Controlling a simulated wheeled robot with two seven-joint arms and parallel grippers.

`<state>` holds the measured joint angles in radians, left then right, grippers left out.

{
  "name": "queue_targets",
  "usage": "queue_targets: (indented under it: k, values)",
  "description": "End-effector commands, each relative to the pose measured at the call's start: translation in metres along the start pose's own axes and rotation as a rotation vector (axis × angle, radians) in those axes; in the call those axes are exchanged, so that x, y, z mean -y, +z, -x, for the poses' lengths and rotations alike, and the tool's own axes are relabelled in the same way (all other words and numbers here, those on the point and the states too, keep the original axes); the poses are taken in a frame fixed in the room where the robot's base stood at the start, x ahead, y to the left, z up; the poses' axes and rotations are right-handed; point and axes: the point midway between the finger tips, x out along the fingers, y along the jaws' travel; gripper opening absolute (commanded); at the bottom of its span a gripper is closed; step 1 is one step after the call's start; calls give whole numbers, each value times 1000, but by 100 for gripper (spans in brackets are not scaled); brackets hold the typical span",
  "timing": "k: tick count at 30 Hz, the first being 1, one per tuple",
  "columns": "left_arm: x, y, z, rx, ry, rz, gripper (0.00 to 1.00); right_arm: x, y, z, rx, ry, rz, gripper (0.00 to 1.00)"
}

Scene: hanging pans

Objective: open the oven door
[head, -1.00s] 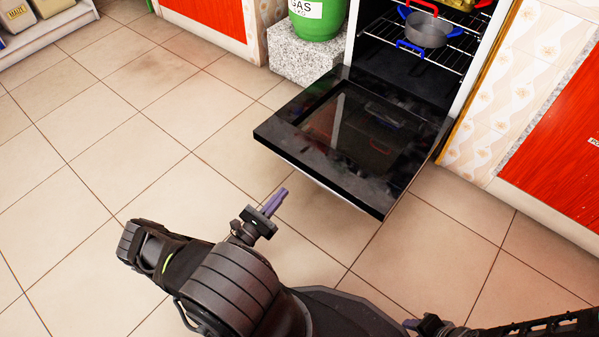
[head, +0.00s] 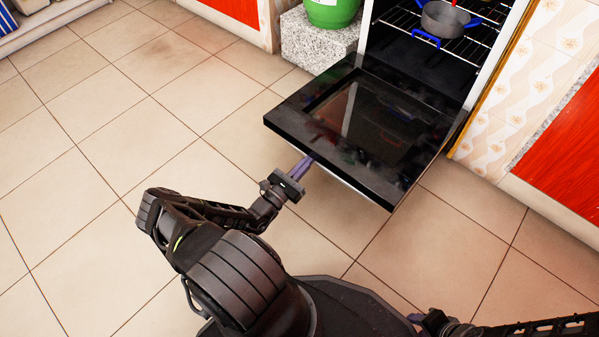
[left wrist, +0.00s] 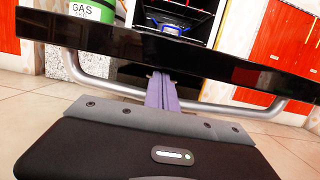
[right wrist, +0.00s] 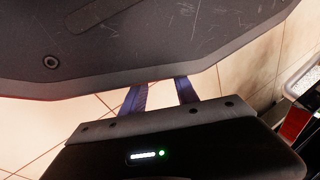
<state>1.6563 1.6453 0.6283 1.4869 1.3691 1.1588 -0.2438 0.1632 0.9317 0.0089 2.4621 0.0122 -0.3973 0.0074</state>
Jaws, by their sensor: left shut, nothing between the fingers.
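The black oven door (head: 300,122) is swung down and out from the oven (head: 405,52), and its dark window faces up. My left gripper (head: 309,161) is at the door's front edge, with its purple fingers together and nothing between them. In the left wrist view, these fingers (left wrist: 162,88) cross in front of the grey bar handle (left wrist: 100,84), below the door's edge (left wrist: 215,62). I cannot tell whether they touch it. My right gripper (head: 414,318) is low by my base, far from the door. In the right wrist view its fingers (right wrist: 162,92) are apart and empty.
A grey pan with blue handles (head: 443,19) stands on the oven rack. A green gas bottle (head: 330,10) sits on a granite block (head: 312,44) left of the oven. Red cabinets (head: 560,150) stand on the right. The tiled floor (head: 110,150) at left is clear.

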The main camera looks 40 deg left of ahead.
Motion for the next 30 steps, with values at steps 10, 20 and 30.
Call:
queue_targets:
  k: [10, 20, 30]
  values:
    - [0, 0, -8, 0, 0, 0, 0, 0, 0, -2, 0, -1, 0, 36]
    - [0, 20, -13, -22, -1, -1, 0, 8, 1, 23, 7, 0, 1, 36]
    - [0, 78, -30, -89, -2, -1, 0, 32, 8, 94, 41, -2, 9, 36]
